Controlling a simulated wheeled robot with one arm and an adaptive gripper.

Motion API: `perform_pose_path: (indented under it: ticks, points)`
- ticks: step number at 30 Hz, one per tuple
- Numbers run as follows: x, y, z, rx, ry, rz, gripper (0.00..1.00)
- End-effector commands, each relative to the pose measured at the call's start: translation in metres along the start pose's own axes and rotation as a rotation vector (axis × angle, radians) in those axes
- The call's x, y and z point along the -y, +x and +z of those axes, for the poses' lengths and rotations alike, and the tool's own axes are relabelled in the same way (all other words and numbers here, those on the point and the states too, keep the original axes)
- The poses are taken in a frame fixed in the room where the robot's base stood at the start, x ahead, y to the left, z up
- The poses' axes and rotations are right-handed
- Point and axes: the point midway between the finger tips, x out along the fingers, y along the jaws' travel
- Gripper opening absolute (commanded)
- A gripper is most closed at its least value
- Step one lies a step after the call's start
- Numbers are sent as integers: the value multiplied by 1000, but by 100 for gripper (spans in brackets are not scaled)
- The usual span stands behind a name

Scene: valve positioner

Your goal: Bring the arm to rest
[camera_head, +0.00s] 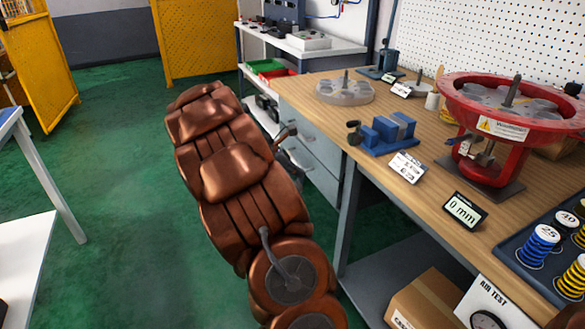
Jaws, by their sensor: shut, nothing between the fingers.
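My copper-brown arm (235,170) is folded and stands upright in the aisle, left of the wooden workbench (330,105). My gripper (287,132) shows only in part, as grey pieces at the right side of the arm, near the bench's front edge. The rest of it is hidden behind the arm links. It is shut and holds nothing that I can see.
On the bench are a blue vise (388,133), a red valve body (500,150), a clear round disc (344,91), a 0 mm display (464,211) and a spring tray (535,265). A cardboard box (425,302) sits below. Green floor (120,190) is clear to the left.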

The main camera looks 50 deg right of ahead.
Motion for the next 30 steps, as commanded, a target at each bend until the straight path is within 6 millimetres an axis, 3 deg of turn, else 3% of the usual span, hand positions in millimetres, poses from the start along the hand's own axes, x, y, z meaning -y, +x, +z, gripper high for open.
perform_pose_path:
  ticks: [9,13,17,30]
  points:
    - [0,-4,0,-2,2,1,0]
    - [9,-24,5,-18,45,1,0]
    - [30,-67,14,-64,154,-1,0]
    - [139,-213,14,-289,558,-92,0]
